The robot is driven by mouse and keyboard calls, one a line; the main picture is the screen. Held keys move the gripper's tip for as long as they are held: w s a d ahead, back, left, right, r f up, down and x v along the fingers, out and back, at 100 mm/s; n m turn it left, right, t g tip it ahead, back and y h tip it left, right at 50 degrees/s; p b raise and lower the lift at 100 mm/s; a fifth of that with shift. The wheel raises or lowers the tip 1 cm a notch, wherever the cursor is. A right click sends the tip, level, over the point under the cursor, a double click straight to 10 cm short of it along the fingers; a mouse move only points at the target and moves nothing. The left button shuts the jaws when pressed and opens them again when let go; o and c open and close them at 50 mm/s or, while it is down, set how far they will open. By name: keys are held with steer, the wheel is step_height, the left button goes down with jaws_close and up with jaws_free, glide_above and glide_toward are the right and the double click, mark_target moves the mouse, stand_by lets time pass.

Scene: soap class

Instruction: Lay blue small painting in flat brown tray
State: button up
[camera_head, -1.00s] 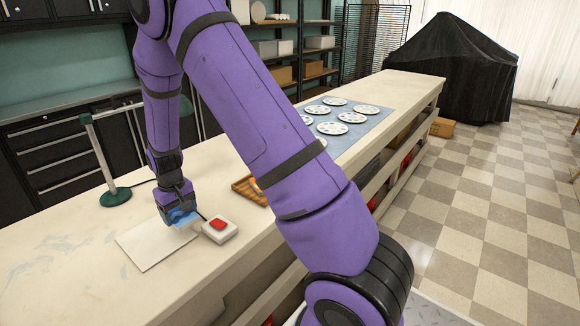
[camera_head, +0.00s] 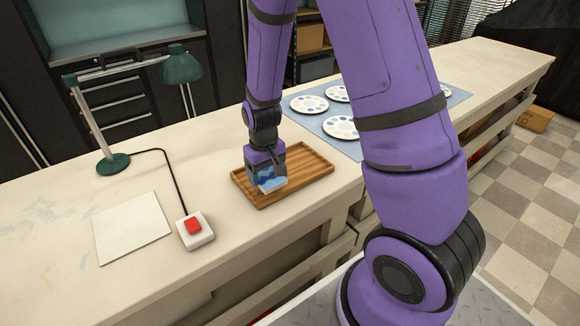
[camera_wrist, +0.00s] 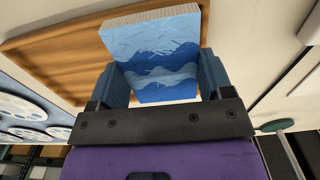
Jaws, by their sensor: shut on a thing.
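The blue small painting (camera_head: 271,181) is in my gripper (camera_head: 270,177), over the flat brown tray (camera_head: 311,170) in the head view. In the wrist view, the painting (camera_wrist: 158,58) shows blue wave bands and a pale edge. My gripper (camera_wrist: 162,85) is shut on it, with one finger at each side. The brown wooden tray (camera_wrist: 50,48) lies behind and beneath the painting in that view. I cannot tell whether the painting touches the tray.
A white sheet (camera_head: 131,228) and a box with a red button (camera_head: 195,231) lie left of the tray. A green lamp (camera_head: 115,163) stands behind them. Palettes (camera_head: 341,128) on a blue mat (camera_head: 302,118) lie just beyond the tray.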

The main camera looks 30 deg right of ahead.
glide_above(298, 165)
steer(key=shift+f, duration=0.75)
steer(key=shift+d+f, duration=0.1)
steer(key=shift+f, duration=1.6)
steer(key=shift+f, duration=0.1)
steer(key=o, duration=0.8)
steer(key=shift+o, duration=0.5)
